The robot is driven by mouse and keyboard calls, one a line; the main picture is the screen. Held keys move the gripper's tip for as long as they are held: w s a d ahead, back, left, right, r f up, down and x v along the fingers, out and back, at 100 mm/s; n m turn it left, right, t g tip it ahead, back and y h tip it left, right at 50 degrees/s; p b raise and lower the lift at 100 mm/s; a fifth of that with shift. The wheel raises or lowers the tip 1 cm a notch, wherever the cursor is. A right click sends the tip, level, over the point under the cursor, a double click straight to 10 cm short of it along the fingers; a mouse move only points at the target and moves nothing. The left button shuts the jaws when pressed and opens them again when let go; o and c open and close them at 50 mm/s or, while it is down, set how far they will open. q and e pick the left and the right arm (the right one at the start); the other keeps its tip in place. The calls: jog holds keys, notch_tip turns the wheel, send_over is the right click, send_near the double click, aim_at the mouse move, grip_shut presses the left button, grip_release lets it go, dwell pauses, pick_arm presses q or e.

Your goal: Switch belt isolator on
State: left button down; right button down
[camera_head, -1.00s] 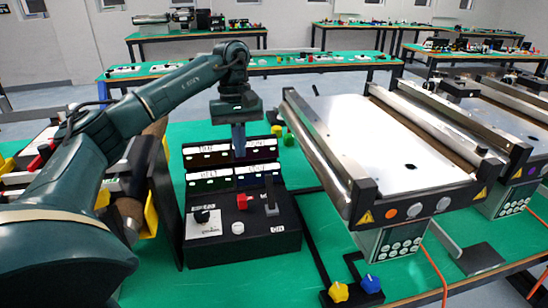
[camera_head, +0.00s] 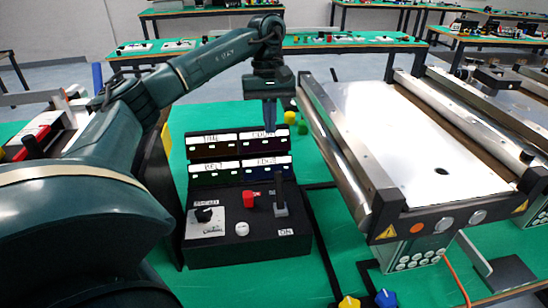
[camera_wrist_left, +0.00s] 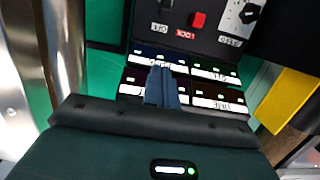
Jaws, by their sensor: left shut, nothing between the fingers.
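The black control box (camera_head: 215,252) stands on the green table and carries a dark lever switch (camera_head: 280,195) with an ON label in front of it. The lever points up; its exact tilt is hard to tell. In the left wrist view, the lever (camera_wrist_left: 165,10) shows at the top edge, beside an OFF label (camera_wrist_left: 160,28). My right gripper is not in view.
The box also carries a red block (camera_head: 249,199), a white button (camera_head: 242,229) and a black knob (camera_head: 204,214). Labelled displays (camera_head: 265,161) rise behind them. A conveyor (camera_head: 420,150) stands close on the right. Yellow and blue knobs (camera_head: 385,298) sit at the front.

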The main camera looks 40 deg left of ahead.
aim_at(279, 192)
pick_arm(q)
jog(key=f, duration=0.3)
jog(key=s+d+f, duration=0.1)
jog(key=f, duration=0.5)
jog(key=shift+s+d+f+p, duration=0.15)
jog(key=shift+d+f+p, duration=0.05)
jog(key=shift+f+p, duration=0.2)
jog(key=shift+s+d+r+p, duration=0.6)
jog(key=shift+s+d+r, duration=0.25)
jog(key=shift+d, duration=0.2)
jog(key=shift+s+d+r, duration=0.15)
jog(key=shift+d, duration=0.15)
jog(key=shift+a, duration=0.1)
